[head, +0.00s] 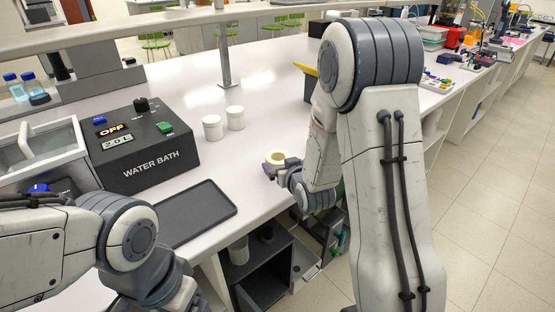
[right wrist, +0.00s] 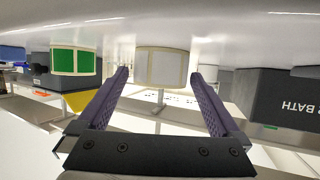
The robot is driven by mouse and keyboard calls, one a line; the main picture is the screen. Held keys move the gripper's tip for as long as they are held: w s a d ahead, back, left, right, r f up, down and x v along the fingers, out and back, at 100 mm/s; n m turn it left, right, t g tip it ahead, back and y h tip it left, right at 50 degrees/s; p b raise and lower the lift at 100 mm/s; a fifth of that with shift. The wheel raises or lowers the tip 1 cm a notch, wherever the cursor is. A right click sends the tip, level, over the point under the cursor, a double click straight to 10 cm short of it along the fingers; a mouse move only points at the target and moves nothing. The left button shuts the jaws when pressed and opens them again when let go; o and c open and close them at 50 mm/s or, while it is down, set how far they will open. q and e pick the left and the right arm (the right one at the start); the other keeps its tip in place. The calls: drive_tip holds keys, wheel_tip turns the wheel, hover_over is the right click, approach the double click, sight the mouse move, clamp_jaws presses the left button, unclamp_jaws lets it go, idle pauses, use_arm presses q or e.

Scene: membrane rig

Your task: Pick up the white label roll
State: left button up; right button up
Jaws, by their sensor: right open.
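The white label roll (head: 275,157) stands on the bench near its front edge, its round top with a core showing in the head view. In the right wrist view, which is upside down, the white roll (right wrist: 164,67) sits centred just beyond the fingertips. My right gripper (head: 269,170) is open at the roll; its two fingers (right wrist: 162,78) point at it, one on each side, with nothing held. Whether a finger touches the roll I cannot tell. My left arm shows at the lower left, but its fingers are not visible.
A green roll (right wrist: 75,60) stands beside the white one in the right wrist view. Two white cylinders (head: 212,127) (head: 236,118) stand behind, near the black water bath (head: 150,150). A dark tray (head: 197,213) lies at the front. The bench between is clear.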

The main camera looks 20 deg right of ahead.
sight(280, 163)
drive_tip(key=shift+x, duration=1.85)
drive_tip(key=c, duration=1.2)
drive_tip(key=shift+r, duration=0.1)
drive_tip(key=shift+c, duration=0.2)
